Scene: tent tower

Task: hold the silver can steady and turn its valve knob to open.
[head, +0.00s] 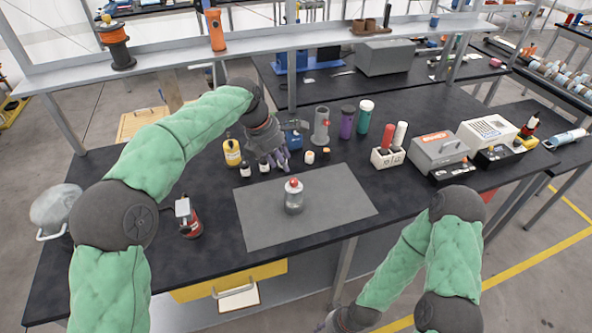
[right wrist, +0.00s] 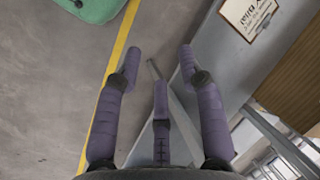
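The silver can (head: 293,203) stands upright on the grey mat (head: 345,195), with a red valve knob (head: 293,184) on its top. My left gripper (head: 274,162) is above the back part of the table, behind the can and a little to its left. Its fingers look spread and hold nothing that I can see; they are apart from the can. My right gripper (right wrist: 160,75) has its fingers spread and empty, over the floor beside the bench. In the head view only a part of it shows at the bottom edge.
Small bottles (head: 245,170), a yellow bottle (head: 232,152) and small jars (head: 310,157) stand near my left gripper. A red device (head: 190,225) stands on the left. The mat around the can is clear.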

